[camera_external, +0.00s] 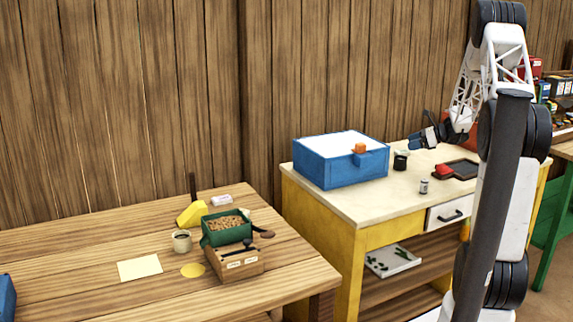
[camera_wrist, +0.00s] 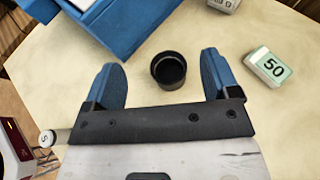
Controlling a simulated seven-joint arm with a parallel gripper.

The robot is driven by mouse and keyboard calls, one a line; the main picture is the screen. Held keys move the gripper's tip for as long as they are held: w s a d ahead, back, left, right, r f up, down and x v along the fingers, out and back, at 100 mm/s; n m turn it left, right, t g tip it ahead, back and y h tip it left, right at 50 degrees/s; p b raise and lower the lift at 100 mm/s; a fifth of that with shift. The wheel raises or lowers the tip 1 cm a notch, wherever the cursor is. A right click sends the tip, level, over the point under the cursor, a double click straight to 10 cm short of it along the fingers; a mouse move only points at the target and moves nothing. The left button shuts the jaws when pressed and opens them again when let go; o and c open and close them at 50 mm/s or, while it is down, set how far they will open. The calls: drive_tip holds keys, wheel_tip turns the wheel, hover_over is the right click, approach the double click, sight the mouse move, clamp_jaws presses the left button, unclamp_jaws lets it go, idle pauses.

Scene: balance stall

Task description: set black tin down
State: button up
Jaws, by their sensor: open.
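The black tin (camera_external: 400,162) is a small, round, open-topped cup on the cream top of the yellow table (camera_external: 345,204). In the wrist view the tin (camera_wrist: 168,71) appears between the two blue fingers of my gripper (camera_wrist: 162,68), with a gap on each side. The tin looks upright and its inside is dark. My gripper (camera_external: 423,139) is open and holds nothing. In the outside view it is just above and to the right of the tin.
A blue box (camera_external: 340,172) with an orange block (camera_external: 360,148) stands left of the tin. A pale block marked 50 (camera_wrist: 267,67) lies to the right in the wrist view. A small grey cylinder (camera_external: 424,187) and a dark tray (camera_external: 462,169) are also on the table.

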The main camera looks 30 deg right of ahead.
drive_tip(key=s+a+r+n+g+h, duration=0.15)
drive_tip(key=s+a+r+n, duration=0.3)
drive_tip(key=a, duration=0.45)
drive_tip(key=s+a+r+n+g, duration=0.3)
drive_tip(key=s+a+r+n, duration=0.15)
drive_tip(key=a, duration=0.55)
drive_tip(key=s+a+r+n+g+h, duration=0.1)
drive_tip(key=s+a+r+n+g, duration=0.35)
drive_tip(key=a, duration=0.45)
drive_tip(key=s+a+r+n+t+h, duration=0.1)
drive_tip(key=s+a+n+h, duration=0.2)
drive_tip(key=s, duration=1)
drive_tip(key=s+a+r+n+t+h, duration=0.1)
drive_tip(key=s+a+n+h, duration=0.3)
drive_tip(key=s+a+n, duration=0.4)
drive_tip(key=s+r+n, duration=0.1)
drive_tip(key=s+n, duration=0.1)
drive_tip(key=s, duration=0.4)
drive_tip(key=shift+a, duration=0.25)
